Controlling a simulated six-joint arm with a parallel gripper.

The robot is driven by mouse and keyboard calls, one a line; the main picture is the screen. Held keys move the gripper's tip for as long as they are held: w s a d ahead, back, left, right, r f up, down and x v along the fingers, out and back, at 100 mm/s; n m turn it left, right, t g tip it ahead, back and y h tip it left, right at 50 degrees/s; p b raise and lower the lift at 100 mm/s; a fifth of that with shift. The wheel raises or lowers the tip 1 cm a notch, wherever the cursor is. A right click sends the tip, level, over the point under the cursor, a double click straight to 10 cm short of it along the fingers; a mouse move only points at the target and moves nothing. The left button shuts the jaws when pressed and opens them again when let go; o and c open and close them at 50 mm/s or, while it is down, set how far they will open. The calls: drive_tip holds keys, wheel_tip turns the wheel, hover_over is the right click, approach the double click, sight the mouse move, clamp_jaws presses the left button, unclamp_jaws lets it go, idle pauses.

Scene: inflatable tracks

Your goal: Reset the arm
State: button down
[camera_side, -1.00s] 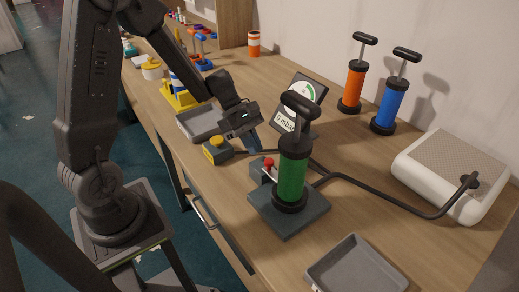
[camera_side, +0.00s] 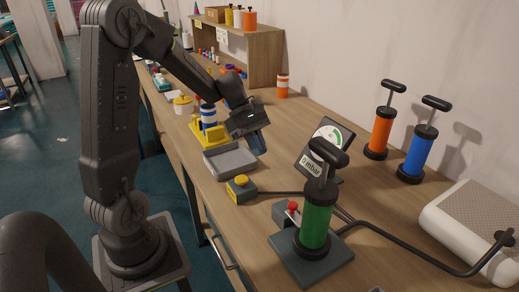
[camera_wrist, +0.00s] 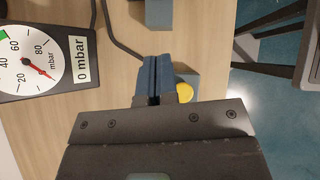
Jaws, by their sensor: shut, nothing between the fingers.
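My gripper (camera_side: 262,148) is shut and empty, raised over the table near the grey tray (camera_side: 245,166) in the side view. In the wrist view its blue-grey fingers (camera_wrist: 154,72) are together with nothing between them. The small box with a yellow button (camera_side: 240,186) sits on the table, nearer the camera than the gripper. In the wrist view the yellow button (camera_wrist: 184,92) shows just right of the fingers, partly hidden. My arm is bent, reaching out over the table's left edge.
A green pump (camera_side: 316,222) stands on a dark base with a hose. A tilted gauge (camera_side: 325,150) reads 0 mbar; it also shows in the wrist view (camera_wrist: 38,52). Orange (camera_side: 378,135) and blue (camera_side: 416,152) pumps and a white box (camera_side: 475,225) stand at right.

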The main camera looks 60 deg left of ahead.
drive_tip(key=s+d+r+m+t+y, duration=0.2)
drive_tip(key=s+d+r+m+y, duration=0.2)
drive_tip(key=m, duration=0.6)
drive_tip(key=s+d+r+m+t+y, duration=0.2)
drive_tip(key=s+d+r+m+y, duration=0.2)
drive_tip(key=s+d+m, duration=0.3)
drive_tip(key=s+m, duration=0.2)
drive_tip(key=shift+s+d+r+m, duration=0.2)
drive_tip(key=shift+s+r+m, duration=0.1)
drive_tip(key=shift+m, duration=0.1)
